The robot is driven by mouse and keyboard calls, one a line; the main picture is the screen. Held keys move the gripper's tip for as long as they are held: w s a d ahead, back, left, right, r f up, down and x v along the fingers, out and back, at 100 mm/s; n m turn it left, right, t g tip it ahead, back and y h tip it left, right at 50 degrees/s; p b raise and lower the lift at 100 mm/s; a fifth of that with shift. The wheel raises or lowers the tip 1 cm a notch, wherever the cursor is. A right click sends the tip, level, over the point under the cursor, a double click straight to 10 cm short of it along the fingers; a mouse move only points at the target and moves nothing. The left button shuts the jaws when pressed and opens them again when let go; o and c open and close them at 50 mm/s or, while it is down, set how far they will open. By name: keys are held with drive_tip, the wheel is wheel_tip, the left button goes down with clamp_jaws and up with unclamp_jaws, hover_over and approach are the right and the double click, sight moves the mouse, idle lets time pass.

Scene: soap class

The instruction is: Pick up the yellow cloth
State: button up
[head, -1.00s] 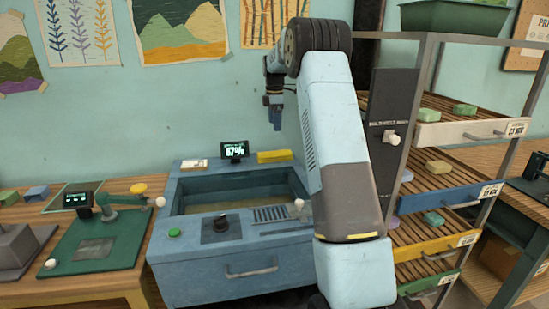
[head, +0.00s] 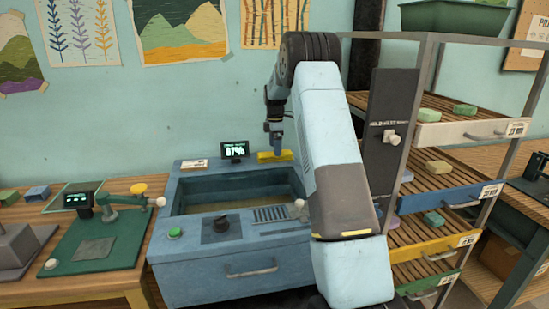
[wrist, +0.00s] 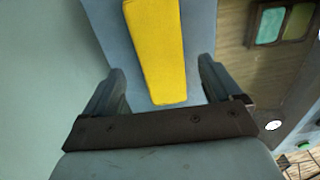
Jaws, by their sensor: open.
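The yellow cloth (head: 270,157) is a flat folded strip on the blue back rim of the sink-like basin, just right of the small display. In the wrist view the cloth (wrist: 156,50) runs away from me between the two fingers, its near end close to the palm bar. My gripper (head: 276,150) points down over the cloth in the head view and hides part of it. In the wrist view the fingers (wrist: 163,85) are apart, one on each side of the cloth, with nothing held. I cannot tell how high above the rim they are.
The blue basin (head: 180,245) has a display (head: 235,150) and a small white card (head: 194,164) on its back rim. The wall is close behind. A rack with soap drawers (head: 455,200) stands to the right of my arm. A green press station (head: 95,245) is at left.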

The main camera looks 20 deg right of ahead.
wheel_tip(320, 180, down, 3)
drive_tip(key=shift+f, duration=0.2)
drive_tip(key=c, duration=1.2)
drive_tip(key=shift+r, duration=0.55)
wheel_tip(320, 180, up, 2)
drive_tip(key=shift+r, duration=0.25)
drive_tip(key=s+a+r, duration=0.1)
drive_tip(key=s+r, duration=0.2)
drive_tip(key=s, duration=0.1)
drive_tip(key=s+a+r, duration=0.1)
drive_tip(key=s+r, duration=0.2)
drive_tip(key=s, duration=0.2)
drive_tip(key=s+a+r, duration=0.1)
drive_tip(key=s+r, duration=0.2)
drive_tip(key=s, duration=0.1)
drive_tip(key=shift+s+a+r, duration=0.15)
drive_tip(key=shift+s+r, duration=0.1)
drive_tip(key=shift+s, duration=0.1)
